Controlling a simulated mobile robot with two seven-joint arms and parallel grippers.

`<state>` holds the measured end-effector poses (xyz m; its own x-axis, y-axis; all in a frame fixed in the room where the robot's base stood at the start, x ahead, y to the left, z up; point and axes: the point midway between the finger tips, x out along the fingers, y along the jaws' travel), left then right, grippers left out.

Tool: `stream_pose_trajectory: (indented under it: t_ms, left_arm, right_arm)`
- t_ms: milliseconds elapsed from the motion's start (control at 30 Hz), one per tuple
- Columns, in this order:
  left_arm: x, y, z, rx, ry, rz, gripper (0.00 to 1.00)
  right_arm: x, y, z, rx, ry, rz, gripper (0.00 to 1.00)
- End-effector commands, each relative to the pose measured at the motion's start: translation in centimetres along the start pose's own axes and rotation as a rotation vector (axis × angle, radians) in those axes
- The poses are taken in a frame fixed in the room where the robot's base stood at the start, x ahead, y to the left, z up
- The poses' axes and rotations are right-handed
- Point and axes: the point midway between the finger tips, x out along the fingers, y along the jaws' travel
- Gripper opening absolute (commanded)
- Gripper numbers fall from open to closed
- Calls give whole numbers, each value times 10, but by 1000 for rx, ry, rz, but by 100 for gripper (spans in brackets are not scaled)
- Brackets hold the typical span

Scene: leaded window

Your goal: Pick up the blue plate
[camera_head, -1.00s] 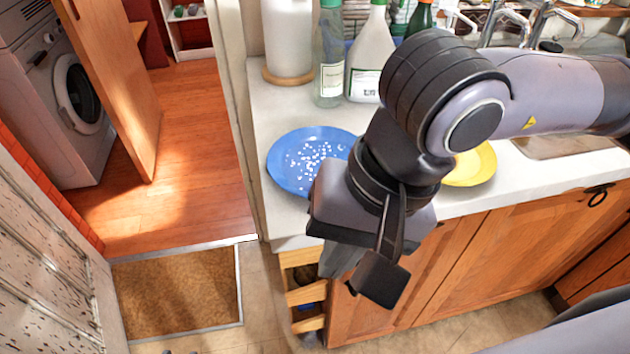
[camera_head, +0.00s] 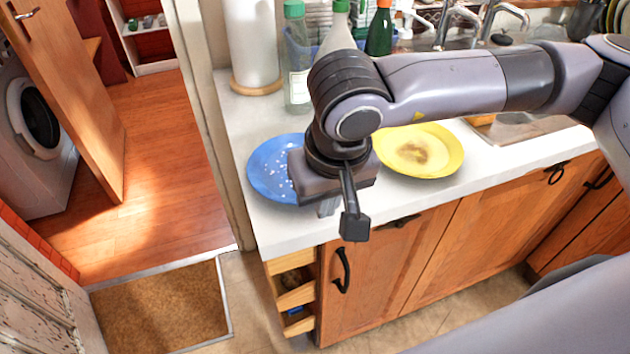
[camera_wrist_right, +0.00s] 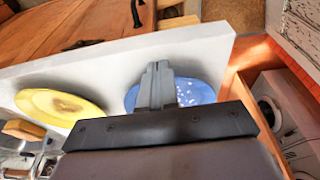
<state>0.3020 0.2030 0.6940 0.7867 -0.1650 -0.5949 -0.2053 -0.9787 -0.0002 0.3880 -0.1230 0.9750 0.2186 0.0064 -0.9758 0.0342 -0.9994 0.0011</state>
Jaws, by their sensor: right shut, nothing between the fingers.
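The blue plate (camera_head: 268,172) with white specks lies on the white counter near its left end. My right gripper (camera_head: 328,208) is in front of the plate's right part in the head view and hides some of it. In the right wrist view the shut, empty fingers (camera_wrist_right: 157,75) overlap the blue plate (camera_wrist_right: 196,91). I cannot tell whether they touch it; the plate appears to lie flat on the counter. My left gripper is not in view.
A yellow plate (camera_head: 432,158) with a brown stain lies to the right on the counter (camera_head: 285,226). A paper towel roll (camera_head: 252,45), a clear bottle (camera_head: 297,70) and other bottles stand behind. The sink is further right. Wooden cabinets are below the counter's front edge.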

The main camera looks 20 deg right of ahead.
Motion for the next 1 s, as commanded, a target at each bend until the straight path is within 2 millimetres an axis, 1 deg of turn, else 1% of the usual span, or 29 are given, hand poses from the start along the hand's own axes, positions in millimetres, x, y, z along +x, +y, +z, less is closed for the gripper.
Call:
stream_pose_trajectory:
  t_ms: [33,100,267,333,367,400,567,1000]
  left_arm:
    - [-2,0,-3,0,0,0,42]
    - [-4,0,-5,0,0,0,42]
    - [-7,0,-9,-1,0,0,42]
    - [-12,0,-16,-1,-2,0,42]
    - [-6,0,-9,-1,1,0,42]
    - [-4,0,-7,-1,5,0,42]
    - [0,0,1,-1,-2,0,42]
    - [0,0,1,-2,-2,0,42]
  right_arm:
    - [0,0,-9,3,-1,0,0]
    - [3,0,-19,3,-1,0,0]
    - [8,0,-41,2,0,0,0]
    - [15,1,-37,-1,-4,1,0]
    - [22,0,-36,0,-1,-1,0]
    - [24,0,-36,0,0,-1,0]
    - [25,0,-35,0,1,-1,0]
    - [27,0,-33,0,-4,0,0]
